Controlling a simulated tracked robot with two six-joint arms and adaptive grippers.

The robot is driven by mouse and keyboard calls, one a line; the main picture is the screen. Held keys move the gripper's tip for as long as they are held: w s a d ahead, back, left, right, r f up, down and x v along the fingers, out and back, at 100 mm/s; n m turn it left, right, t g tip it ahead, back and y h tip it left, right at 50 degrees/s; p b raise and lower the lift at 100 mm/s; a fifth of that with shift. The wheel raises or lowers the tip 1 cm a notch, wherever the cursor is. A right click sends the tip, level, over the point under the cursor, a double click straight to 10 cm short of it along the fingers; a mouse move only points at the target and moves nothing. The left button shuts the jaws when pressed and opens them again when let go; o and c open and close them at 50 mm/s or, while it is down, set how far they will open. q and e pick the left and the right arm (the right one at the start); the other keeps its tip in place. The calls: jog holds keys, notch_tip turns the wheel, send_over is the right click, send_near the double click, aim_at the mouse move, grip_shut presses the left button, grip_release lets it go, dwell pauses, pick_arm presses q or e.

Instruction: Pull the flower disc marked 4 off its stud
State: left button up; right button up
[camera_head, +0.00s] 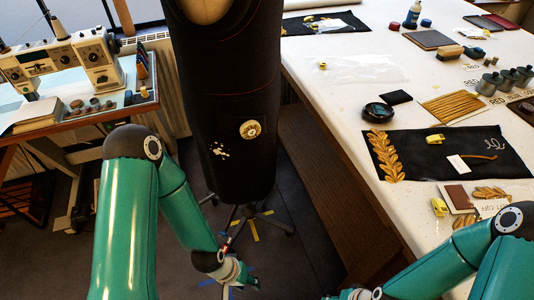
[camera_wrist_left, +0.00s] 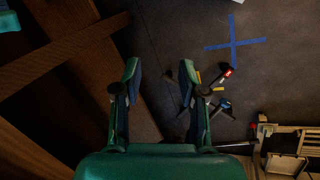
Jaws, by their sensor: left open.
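A round gold flower disc (camera_head: 250,129) sits on the front of the dark dress form (camera_head: 228,95) in the head view. Its number is too small to read, and the stud behind it is hidden. A cluster of small pale pieces (camera_head: 220,150) is to its lower left on the form. My left gripper (camera_head: 240,284) is low at the bottom of the head view, well below the disc and apart from the form. In the left wrist view its two fingers (camera_wrist_left: 160,75) are spread with nothing between them, over the floor. My right arm enters at bottom right; its gripper does not show.
A white table (camera_head: 350,100) on the right holds a black cloth with gold leaves (camera_head: 385,155), a round black tin (camera_head: 378,111) and several tools. A sewing machine (camera_head: 65,62) stands on the left. The form's wheeled stand (camera_head: 265,221) is on the floor.

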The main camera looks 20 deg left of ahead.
pick_arm(q)
jog(key=shift+w+d, duration=0.1)
jog(key=shift+d, duration=0.05)
jog(key=o, duration=0.8)
jog(key=w, duration=0.2)
jog(key=w+m+t, duration=0.1)
jog(key=w, duration=0.1)
jog(key=w+m+t+y, duration=0.1)
jog(key=w, duration=0.1)
jog(key=shift+d+r, duration=0.15)
jog(key=shift+r, duration=0.15)
jog(key=shift+c, duration=0.2)
jog(key=m+t+y+b, duration=0.3)
jog(key=m+t+y, duration=0.9)
jog(key=m+y, duration=0.25)
send_near(252, 132)
jog(key=shift+m+h, duration=0.25)
jog(key=shift+m, duration=0.1)
jog(key=x, duration=0.5)
jog(key=shift+w+a+r+b, duration=0.2)
jog(key=shift+a+b, duration=0.1)
jog(key=shift+a, duration=0.1)
jog(key=shift+p+x, duration=0.4)
jog(key=shift+x, duration=1.05)
